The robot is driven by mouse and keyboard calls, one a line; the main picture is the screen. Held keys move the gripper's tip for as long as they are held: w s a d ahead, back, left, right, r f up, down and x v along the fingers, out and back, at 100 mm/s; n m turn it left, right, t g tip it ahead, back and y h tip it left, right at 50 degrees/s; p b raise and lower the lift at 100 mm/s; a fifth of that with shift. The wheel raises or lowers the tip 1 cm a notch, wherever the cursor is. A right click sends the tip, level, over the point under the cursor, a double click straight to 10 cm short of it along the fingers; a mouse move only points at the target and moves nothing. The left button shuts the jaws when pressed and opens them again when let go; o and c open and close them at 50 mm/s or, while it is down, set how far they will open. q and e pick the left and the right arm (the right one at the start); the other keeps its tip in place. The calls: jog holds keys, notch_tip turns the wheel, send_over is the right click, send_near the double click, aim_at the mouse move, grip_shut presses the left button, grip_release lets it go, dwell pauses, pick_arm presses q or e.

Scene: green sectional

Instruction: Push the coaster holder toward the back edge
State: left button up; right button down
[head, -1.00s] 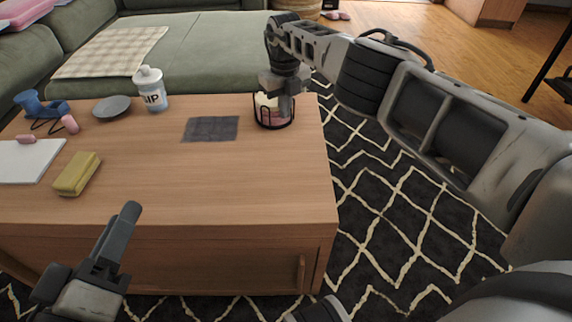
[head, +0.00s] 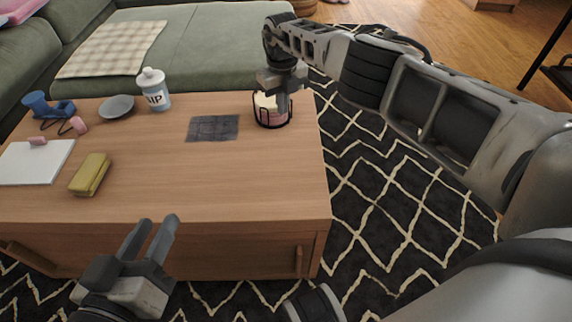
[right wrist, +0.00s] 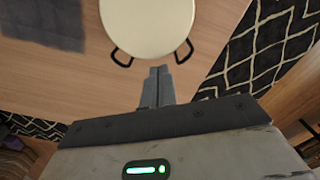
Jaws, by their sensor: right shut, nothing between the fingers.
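The coaster holder (head: 272,121) is a black wire frame with a stack of round pink and cream coasters, near the right end of the wooden table (head: 215,185). In the right wrist view its round cream top coaster (right wrist: 150,22) fills the top middle, with black wire loops at its sides. My left gripper (head: 157,220) is open and empty in front of the table.
A dark square mat (head: 213,128) lies left of the holder. Further left are a white jar (head: 154,90), a grey dish (head: 117,106), a yellow sponge-like block (head: 90,174) and a white board (head: 35,162). The green sofa (head: 200,55) stands behind the table.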

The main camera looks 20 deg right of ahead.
jog(key=shift+s+a+r+p, duration=0.1)
jog(key=shift+s+r+p, duration=0.15)
jog(key=shift+r+p, duration=1.2)
jog(key=shift+s+a+r+p, duration=0.15)
jog(key=shift+r+p, duration=0.65)
jog(key=shift+p, duration=1.1)
jog(key=shift+d, duration=0.1)
